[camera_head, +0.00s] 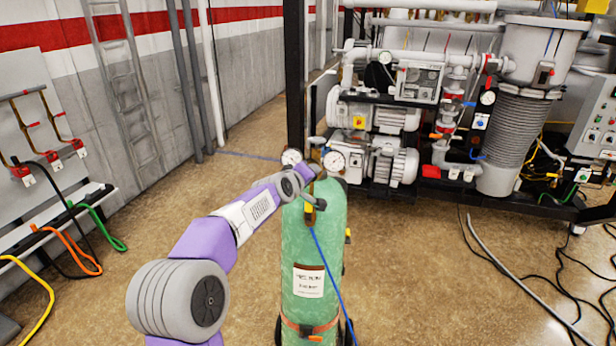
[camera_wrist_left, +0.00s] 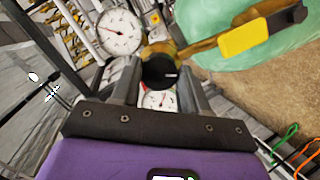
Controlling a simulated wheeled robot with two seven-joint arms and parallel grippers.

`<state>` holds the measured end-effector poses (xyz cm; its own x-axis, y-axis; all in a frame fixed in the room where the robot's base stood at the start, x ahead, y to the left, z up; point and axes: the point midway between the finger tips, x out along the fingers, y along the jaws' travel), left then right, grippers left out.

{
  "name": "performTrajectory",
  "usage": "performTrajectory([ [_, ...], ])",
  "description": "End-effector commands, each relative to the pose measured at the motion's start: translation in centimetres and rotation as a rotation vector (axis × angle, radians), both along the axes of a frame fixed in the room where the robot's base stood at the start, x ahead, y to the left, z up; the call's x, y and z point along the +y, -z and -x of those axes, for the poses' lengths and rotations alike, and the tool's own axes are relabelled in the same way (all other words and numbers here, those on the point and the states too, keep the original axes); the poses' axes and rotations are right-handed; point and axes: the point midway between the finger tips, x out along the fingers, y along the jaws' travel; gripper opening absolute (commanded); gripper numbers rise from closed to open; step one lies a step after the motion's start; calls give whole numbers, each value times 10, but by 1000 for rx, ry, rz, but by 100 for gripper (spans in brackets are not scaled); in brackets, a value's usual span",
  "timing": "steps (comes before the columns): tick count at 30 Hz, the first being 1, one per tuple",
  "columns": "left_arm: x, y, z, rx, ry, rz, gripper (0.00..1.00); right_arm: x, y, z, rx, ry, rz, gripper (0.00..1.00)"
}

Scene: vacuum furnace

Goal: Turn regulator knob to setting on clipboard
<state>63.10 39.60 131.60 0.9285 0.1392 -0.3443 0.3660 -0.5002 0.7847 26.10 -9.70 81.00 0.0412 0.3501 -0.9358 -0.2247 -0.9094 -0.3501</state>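The black regulator knob (camera_wrist_left: 161,71), with a white mark on its face, sits on the brass regulator above the green gas cylinder (camera_head: 312,240). My left gripper (camera_wrist_left: 160,82) has one finger on each side of the knob and appears closed against it. In the head view the left gripper (camera_head: 308,180) is at the cylinder top, where the arm hides the knob. One white dial gauge (camera_wrist_left: 120,32) and another (camera_wrist_left: 158,100) show beside the knob. In the head view they flank the regulator. No clipboard is recognisable, and my right gripper is out of view.
A yellow-handled valve (camera_wrist_left: 245,38) is beside the regulator. A white label (camera_head: 308,281) is on the cylinder, and a blue hose (camera_head: 328,275) runs down it. A dark post (camera_head: 296,80) and pump rack stand behind. Cables lie on the floor at right.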

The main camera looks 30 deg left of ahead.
Motion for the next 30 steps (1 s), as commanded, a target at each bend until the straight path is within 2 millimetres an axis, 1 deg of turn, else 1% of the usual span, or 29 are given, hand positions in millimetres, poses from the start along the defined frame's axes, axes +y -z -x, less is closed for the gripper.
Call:
performTrajectory([
  [1, 0, 0, 0, -1, 1, 0, 52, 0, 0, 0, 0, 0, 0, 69],
  [4, 0, 0, 0, 0, 0, 0, 68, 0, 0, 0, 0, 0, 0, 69],
  [14, 0, -1, 2, 0, 0, 1, 68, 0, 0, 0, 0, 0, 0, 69],
  [17, -1, -5, 10, -1, -1, 1, 68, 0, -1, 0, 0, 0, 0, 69],
  [20, -4, -11, 24, -3, 1, 2, 68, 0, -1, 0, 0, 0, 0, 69],
  [24, -8, -20, 46, -1, 1, 1, 68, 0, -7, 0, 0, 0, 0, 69],
  [30, -11, -27, 66, 0, 1, 0, 68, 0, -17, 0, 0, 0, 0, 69],
])
